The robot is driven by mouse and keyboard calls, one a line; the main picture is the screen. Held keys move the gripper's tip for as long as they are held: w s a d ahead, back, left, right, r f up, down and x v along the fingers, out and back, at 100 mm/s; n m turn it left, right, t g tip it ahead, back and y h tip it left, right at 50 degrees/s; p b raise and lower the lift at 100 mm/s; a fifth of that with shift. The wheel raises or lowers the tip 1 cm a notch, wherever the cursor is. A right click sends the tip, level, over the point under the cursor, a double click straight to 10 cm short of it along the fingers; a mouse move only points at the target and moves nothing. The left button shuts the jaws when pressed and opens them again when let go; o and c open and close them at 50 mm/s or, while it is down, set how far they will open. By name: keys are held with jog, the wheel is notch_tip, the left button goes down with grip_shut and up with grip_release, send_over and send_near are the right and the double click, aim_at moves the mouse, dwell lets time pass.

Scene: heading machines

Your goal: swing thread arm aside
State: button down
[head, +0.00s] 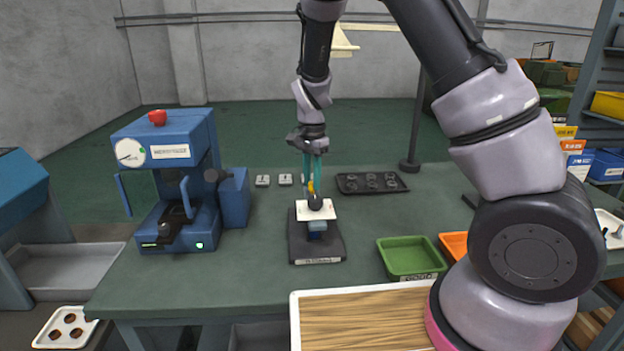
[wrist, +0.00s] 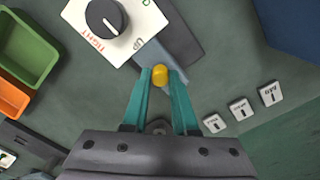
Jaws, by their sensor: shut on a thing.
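A small fixture stands on the green bench in the middle of the head view, with a dark base (head: 318,249), a blue block (head: 317,228) and a white plate (head: 328,210) carrying a black dial (head: 315,202). The wrist view shows the dial (wrist: 105,18) with red and green lettering around it. My gripper (head: 312,178) points down behind the dial. Its teal fingers are shut on a yellow knob (wrist: 160,76) beside the fixture's plate. The knob seems to be the end of the thread arm; the rest of that arm is hidden or cannot be made out.
Small labelled blocks (head: 274,180) and a dark tray (head: 371,183) lie behind. A green bin (head: 409,258), orange bin (head: 455,245) and wooden board (head: 365,318) are in front and right.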

jog(key=shift+n, duration=0.3)
jog(key=n, duration=0.1)
jog(key=d+n, duration=0.1)
jog(key=n, duration=0.1)
jog(key=shift+w+n, duration=0.15)
jog(key=shift+n, duration=0.15)
jog(key=n, duration=0.3)
jog(key=shift+w+d+n, duration=0.2)
jog(key=shift+d+n, duration=0.1)
jog(key=n, duration=0.3)
jog(key=shift+w+d, duration=0.25)
jog(key=shift+w+d+n, duration=0.1)
jog(key=shift+w+n, duration=0.1)
jog(key=shift+n, duration=0.8)
jog(key=shift+w+d+n, duration=0.1)
jog(key=shift+w+n, duration=0.05)
jog(key=shift+n, duration=0.85)
jog(key=c, duration=0.7)
grip_release()
